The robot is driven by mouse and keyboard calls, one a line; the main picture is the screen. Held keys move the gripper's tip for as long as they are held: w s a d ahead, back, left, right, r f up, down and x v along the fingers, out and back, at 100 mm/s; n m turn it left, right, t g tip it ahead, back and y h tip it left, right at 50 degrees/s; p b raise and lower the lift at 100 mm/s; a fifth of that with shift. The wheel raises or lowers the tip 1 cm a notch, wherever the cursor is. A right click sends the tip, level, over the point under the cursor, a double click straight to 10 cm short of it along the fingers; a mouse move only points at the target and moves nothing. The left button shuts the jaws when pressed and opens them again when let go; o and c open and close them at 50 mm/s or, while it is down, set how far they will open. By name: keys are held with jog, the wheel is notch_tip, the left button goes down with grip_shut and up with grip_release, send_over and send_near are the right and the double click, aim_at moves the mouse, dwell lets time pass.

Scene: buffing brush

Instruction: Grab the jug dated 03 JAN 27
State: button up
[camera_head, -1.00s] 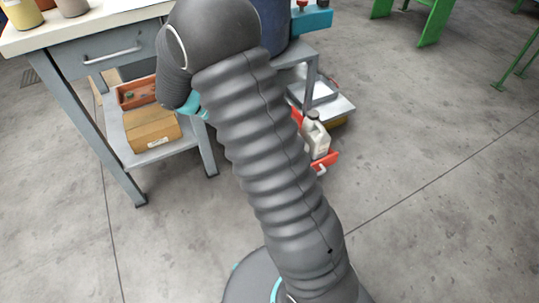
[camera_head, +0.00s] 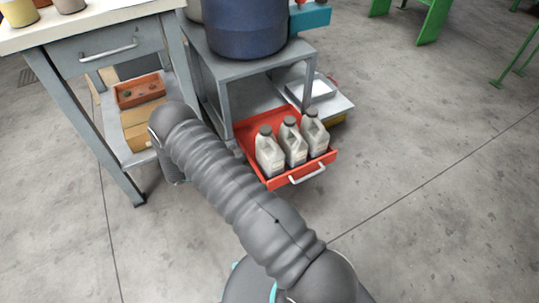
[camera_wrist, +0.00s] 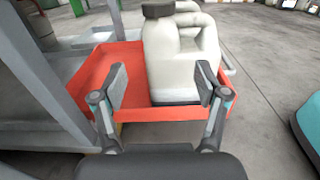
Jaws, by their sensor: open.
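Three pale grey jugs with dark caps stand in a row in the red pull-out drawer (camera_head: 252,146): a left jug (camera_head: 268,155), a middle jug (camera_head: 292,146) and a right jug (camera_head: 315,136). No date is readable on any of them. In the wrist view one jug (camera_wrist: 180,55) stands upright just beyond my gripper (camera_wrist: 161,83). The fingers are spread apart, with nothing held between them. I cannot tell which jug this is; it hides the others. In the head view my gripper is hidden behind my arm.
A grey stand (camera_head: 222,95) carrying a blue drum (camera_head: 245,30) rises over the drawer. A workbench (camera_head: 110,48) with a wooden box (camera_head: 138,130) stands left.

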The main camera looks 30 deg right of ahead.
aim_at(258, 141)
jog(key=d, duration=0.7)
jog(key=shift+w+d, duration=0.1)
jog(key=shift+d, duration=0.15)
jog(key=shift+d+f+p, duration=0.2)
jog(key=shift+d+p, duration=0.2)
jog(key=shift+d, duration=2.3)
grip_shut()
